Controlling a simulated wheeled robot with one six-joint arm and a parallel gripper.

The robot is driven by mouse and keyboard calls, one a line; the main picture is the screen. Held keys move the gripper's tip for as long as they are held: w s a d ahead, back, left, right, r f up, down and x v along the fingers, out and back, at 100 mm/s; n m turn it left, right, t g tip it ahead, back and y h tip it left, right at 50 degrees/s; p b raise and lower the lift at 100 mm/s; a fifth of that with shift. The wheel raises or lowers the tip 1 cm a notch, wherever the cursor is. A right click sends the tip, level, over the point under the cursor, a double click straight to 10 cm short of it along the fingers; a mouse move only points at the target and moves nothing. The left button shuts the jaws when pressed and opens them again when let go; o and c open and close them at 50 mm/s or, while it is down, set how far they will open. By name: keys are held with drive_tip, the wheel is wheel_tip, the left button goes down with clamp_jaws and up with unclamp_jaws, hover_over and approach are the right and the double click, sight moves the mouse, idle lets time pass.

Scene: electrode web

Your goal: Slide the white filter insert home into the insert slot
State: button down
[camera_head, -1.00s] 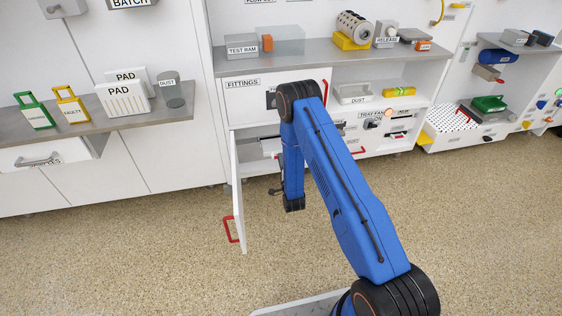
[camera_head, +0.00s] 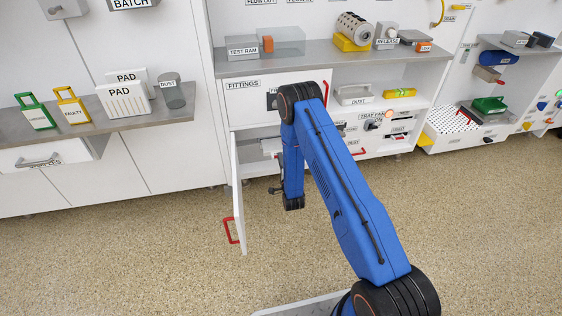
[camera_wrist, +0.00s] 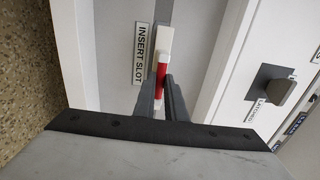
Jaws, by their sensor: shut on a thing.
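The white filter insert (camera_wrist: 164,42) shows in the wrist view as a narrow white block with a red grip part (camera_wrist: 160,76) at its near end. It is beside the INSERT SLOT label (camera_wrist: 139,54). My gripper (camera_wrist: 163,82) is shut on the insert at the red part. The slot opening is not clearly visible, so I cannot tell how deep the insert sits. In the head view my blue arm hides most of the gripper (camera_head: 277,190), in front of the open cabinet below FITTINGS.
An open cabinet door (camera_head: 238,190) with a red handle (camera_head: 231,230) stands left of my arm. A grey latch knob (camera_wrist: 281,94) is on the white panel at right in the wrist view. The speckled floor (camera_head: 130,265) in front is clear.

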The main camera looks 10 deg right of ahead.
sight(276, 145)
drive_tip(key=shift+w, duration=5.35)
drive_tip(key=c, duration=1.7)
unclamp_jaws()
drive_tip(key=shift+s, duration=0.1)
drive_tip(key=s, duration=1.1)
drive_tip(key=s+f, duration=0.1)
drive_tip(key=s, duration=0.5)
drive_tip(key=shift+s, duration=0.15)
